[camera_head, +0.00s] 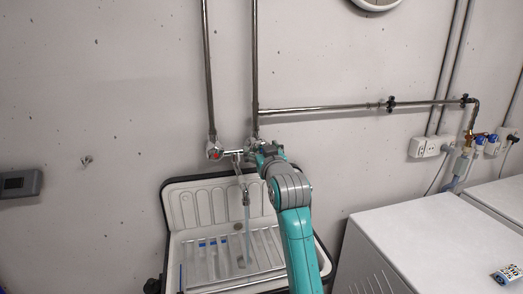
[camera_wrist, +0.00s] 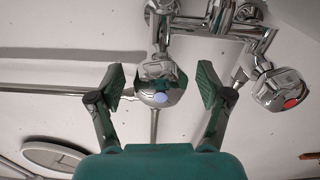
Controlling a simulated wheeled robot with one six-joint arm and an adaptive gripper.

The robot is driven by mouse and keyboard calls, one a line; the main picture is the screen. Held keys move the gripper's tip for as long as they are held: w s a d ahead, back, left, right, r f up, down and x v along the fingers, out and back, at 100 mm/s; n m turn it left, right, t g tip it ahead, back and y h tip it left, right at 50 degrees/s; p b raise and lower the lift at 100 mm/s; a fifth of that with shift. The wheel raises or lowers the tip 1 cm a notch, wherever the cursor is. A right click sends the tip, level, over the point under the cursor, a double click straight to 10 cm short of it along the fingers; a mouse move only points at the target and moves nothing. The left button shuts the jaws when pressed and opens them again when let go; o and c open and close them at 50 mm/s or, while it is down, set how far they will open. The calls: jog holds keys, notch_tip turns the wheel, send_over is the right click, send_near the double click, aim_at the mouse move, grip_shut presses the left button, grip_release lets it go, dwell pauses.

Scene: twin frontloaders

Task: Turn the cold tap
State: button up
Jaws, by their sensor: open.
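The cold tap (camera_wrist: 160,86) is a chrome knob with a blue dot. In the wrist view it sits between the two spread fingers of my gripper (camera_wrist: 163,86), with a gap on each side. My gripper is open and holds nothing. The hot tap (camera_wrist: 281,90) with a red dot is to the right there; it also shows in the head view (camera_head: 214,151), left of my gripper (camera_head: 260,149). In the head view my gripper and arm mostly hide the cold tap. The chrome spout (camera_head: 241,177) hangs between the taps, with a pale streak below it.
A white ribbed sink (camera_head: 195,213) with a dark rim is below the taps. Two pipes (camera_head: 208,70) run up the wall. White machines (camera_head: 430,235) stand at the right, with plumbing and sockets above. A round wall fitting (camera_wrist: 52,157) shows in the wrist view.

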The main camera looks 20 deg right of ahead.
jog(key=shift+c, duration=0.3)
jog(key=c, duration=1.1)
jog(key=m, duration=0.4)
jog(key=shift+a+m, duration=0.1)
jog(key=shift+m, duration=2.4)
